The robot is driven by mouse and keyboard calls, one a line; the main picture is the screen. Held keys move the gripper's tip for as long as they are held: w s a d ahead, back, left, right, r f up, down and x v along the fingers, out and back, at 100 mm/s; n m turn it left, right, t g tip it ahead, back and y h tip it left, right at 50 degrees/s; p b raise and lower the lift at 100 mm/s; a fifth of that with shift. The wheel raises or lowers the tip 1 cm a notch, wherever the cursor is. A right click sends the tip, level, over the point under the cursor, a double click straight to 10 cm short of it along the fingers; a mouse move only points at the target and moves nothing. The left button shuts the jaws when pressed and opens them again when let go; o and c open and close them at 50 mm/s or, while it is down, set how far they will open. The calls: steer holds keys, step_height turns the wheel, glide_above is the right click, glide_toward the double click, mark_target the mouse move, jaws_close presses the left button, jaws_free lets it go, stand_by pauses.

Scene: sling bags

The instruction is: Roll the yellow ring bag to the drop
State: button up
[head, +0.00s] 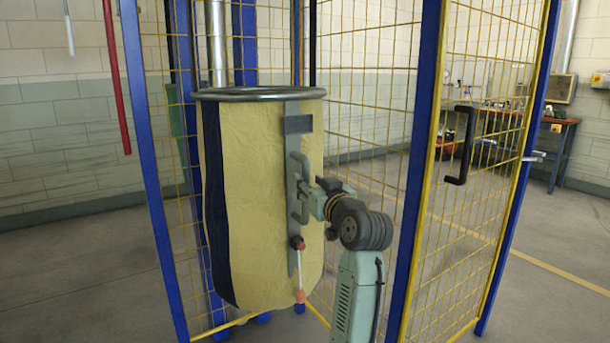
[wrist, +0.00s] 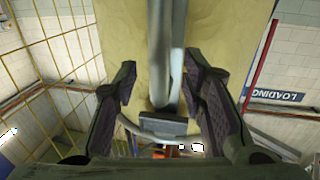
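The yellow ring bag (head: 260,190) is a tall pale-yellow cylinder with a dark vertical stripe and a grey metal ring (head: 258,93) around its top. It looks upright. A grey vertical plate on its side carries a grey bar handle (head: 297,185) and, lower down, a red-knobbed lever (head: 298,262). My gripper (head: 312,200) is at the handle, from the right. In the wrist view my gripper (wrist: 160,78) has its fingers apart on both sides of the handle (wrist: 159,50), with gaps showing. What supports the bag from above is out of view.
Blue posts (head: 420,170) and yellow mesh panels (head: 365,100) stand close around the bag. A black door handle (head: 460,145) is on the right mesh panel. A red pole (head: 115,75) hangs at the left. Open floor lies at the left.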

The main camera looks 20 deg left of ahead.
mark_target(307, 181)
steer(key=shift+p+x, duration=0.35)
steer(key=shift+x, duration=1.45)
steer(key=shift+c, duration=0.5)
jaws_close()
